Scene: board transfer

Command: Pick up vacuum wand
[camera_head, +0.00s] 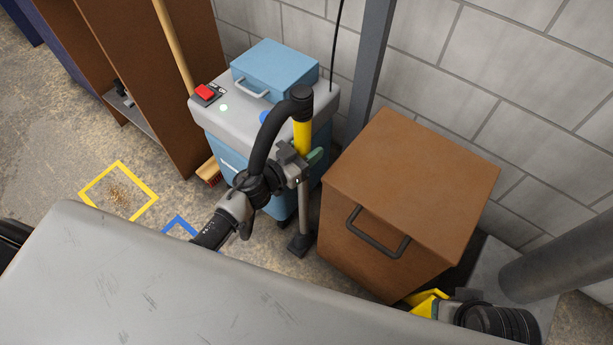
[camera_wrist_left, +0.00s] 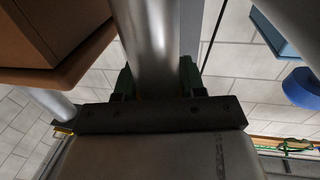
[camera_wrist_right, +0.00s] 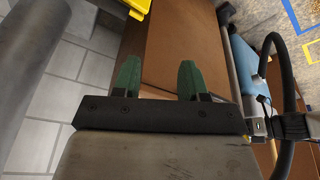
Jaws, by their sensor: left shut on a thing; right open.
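The vacuum wand (camera_head: 303,137) stands roughly upright in front of the blue-and-grey vacuum (camera_head: 262,153). It has a yellow upper part, a metal tube and a dark nozzle low near the floor. A black hose curves from its top. My left gripper (camera_head: 303,160) is shut on the wand just below the yellow part. In the left wrist view the green fingers sit on both sides of the metal tube (camera_wrist_left: 152,40).
A brown box (camera_head: 410,180) with a dark handle stands right of the wand. A yellow object (camera_head: 427,297) is beside my right arm. A brown cabinet (camera_head: 180,90) and a broom (camera_head: 174,45) are at left.

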